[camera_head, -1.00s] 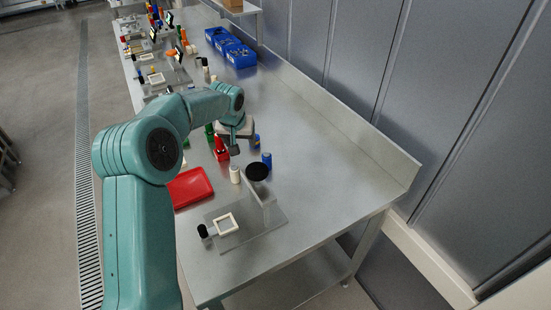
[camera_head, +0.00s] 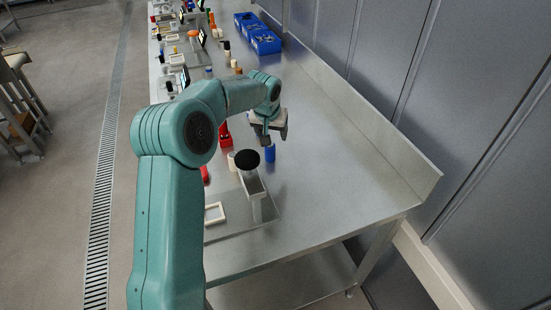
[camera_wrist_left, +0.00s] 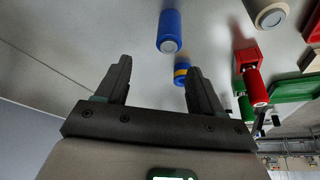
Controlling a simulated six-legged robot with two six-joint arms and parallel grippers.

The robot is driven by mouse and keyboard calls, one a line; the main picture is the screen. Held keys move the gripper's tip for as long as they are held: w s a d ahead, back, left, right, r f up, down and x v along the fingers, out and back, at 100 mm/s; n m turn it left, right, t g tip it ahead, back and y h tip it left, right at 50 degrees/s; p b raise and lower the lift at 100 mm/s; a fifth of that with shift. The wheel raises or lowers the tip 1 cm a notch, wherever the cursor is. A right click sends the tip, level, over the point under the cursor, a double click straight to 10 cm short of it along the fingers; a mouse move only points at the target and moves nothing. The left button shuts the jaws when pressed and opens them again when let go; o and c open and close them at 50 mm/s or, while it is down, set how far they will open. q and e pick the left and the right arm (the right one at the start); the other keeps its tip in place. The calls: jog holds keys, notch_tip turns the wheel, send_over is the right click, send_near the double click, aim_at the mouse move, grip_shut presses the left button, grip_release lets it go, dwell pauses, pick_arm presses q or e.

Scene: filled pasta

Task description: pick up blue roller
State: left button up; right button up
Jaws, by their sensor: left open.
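A plain blue roller (camera_head: 270,153) stands on the metal table just below my left gripper (camera_head: 268,135) in the head view. In the wrist view the blue roller (camera_wrist_left: 169,30) lies beyond the fingertips, apart from them. A second blue cylinder with a yellow band (camera_wrist_left: 181,70) shows between the open fingers of my left gripper (camera_wrist_left: 158,68), on the table behind them. The left gripper is open and empty. My right gripper is in neither view.
A black-topped stand (camera_head: 247,160) and a white cylinder (camera_head: 232,161) are close to the roller. A red object (camera_wrist_left: 250,72) and a green piece (camera_wrist_left: 295,89) lie to the right in the wrist view. Blue bins (camera_head: 265,42) stand farther back. The table's right side is clear.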

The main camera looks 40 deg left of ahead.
aim_at(270, 149)
pick_arm(q)
notch_tip(270, 149, down, 3)
jog(key=shift+s+r+b, duration=0.1)
jog(key=shift+b, duration=0.65)
jog(key=x, duration=0.2)
jog(key=p+x, duration=0.1)
jog(key=x, duration=0.1)
jog(key=p+x, duration=0.1)
jog(key=x, duration=0.1)
jog(key=shift+s+a+f, duration=0.15)
jog(key=shift+a+f, duration=0.2)
jog(key=shift+a, duration=0.05)
jog(key=shift+a+f, duration=0.1)
jog(key=shift+f, duration=0.1)
jog(key=shift+r, duration=0.1)
jog(key=c, duration=1.1)
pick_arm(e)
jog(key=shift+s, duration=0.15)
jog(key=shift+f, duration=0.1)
